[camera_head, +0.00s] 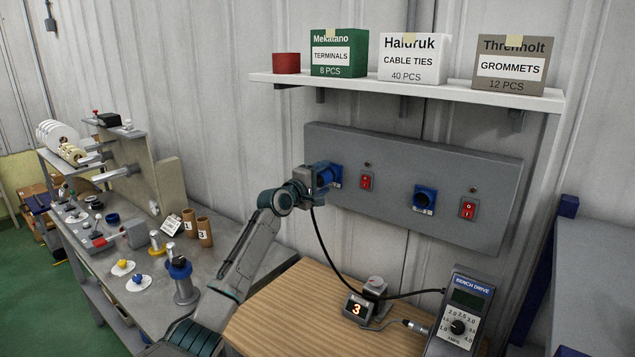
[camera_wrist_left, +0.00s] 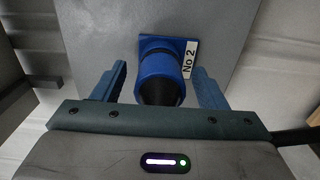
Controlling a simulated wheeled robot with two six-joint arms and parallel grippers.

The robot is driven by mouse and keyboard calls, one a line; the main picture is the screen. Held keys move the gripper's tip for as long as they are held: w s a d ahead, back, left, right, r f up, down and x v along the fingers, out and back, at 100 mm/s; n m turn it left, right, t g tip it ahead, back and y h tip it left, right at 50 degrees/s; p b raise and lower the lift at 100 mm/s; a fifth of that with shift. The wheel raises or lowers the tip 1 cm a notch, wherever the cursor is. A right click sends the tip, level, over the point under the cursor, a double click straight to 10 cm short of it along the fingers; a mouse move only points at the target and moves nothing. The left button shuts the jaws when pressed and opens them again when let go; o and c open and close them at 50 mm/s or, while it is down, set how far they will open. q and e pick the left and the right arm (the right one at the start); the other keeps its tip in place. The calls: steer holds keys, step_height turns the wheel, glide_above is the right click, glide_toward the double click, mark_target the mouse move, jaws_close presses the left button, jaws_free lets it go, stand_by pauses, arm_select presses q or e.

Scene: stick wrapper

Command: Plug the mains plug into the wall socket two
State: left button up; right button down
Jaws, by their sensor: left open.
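The mains plug (camera_wrist_left: 160,82), blue with a black tapered back end, sits against the blue square socket plate in the left wrist view. A label beside it reads No 2 (camera_wrist_left: 190,60). The plug appears seated in wall socket two (camera_head: 337,176), the left one on the grey wall panel. My left gripper (camera_head: 322,177) is at this socket. Its two blue fingers stand apart on either side of the plug, with gaps visible in the left wrist view (camera_wrist_left: 161,88). In the head view the gripper mostly hides the plug. My right gripper is not in view.
The black cable (camera_head: 322,238) hangs from the plug to the wooden bench (camera_head: 275,310). A second blue socket (camera_head: 424,199) and red switches (camera_head: 367,181) are on the panel (camera_head: 400,150). A shelf (camera_head: 420,91) with boxes is above. The bench drive (camera_head: 462,310) stands at front right.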

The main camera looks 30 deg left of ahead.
arm_select(q)
steer(key=s+b, duration=0.4)
steer(key=s, duration=0.6)
steer(key=shift+s+a, duration=0.25)
steer(key=shift+a, duration=0.1)
